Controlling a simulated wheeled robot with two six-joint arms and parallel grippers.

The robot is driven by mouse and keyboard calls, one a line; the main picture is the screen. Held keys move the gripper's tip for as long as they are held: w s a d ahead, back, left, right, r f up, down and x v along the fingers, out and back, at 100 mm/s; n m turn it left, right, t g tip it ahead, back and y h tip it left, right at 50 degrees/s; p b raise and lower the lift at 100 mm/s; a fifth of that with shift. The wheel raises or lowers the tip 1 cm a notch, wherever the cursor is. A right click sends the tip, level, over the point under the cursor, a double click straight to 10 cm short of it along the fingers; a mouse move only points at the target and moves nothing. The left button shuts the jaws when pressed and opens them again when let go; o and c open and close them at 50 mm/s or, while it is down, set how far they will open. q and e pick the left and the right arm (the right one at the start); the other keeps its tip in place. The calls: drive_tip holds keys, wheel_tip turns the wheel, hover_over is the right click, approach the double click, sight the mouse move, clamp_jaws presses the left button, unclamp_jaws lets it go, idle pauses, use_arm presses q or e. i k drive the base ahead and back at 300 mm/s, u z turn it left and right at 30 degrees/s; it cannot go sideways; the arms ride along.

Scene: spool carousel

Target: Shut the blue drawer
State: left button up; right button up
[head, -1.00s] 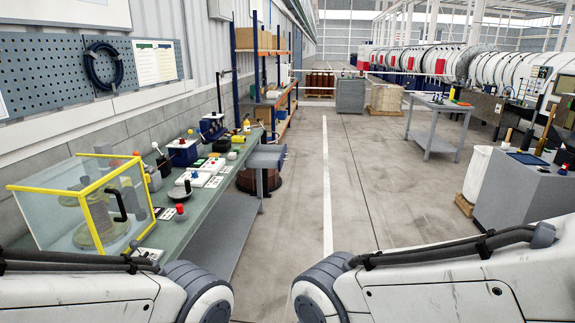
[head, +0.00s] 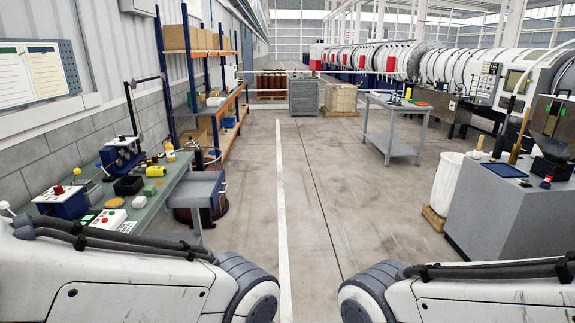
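Neither gripper is in view.
A brown drum (head: 205,214) stands under the drawer-like box. A grey cabinet (head: 495,215) stands at right. The middle floor (head: 325,170) is clear.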

sight(195, 189)
drive_tip(key=u, duration=0.3)
drive_tip(key=i, duration=1.65)
drive_tip(key=u, duration=0.45)
drive_tip(key=k, duration=0.6)
drive_tip(key=z, duration=0.2)
drive_tip(key=i, duration=1.3)
drive_tip(key=u, duration=0.3)
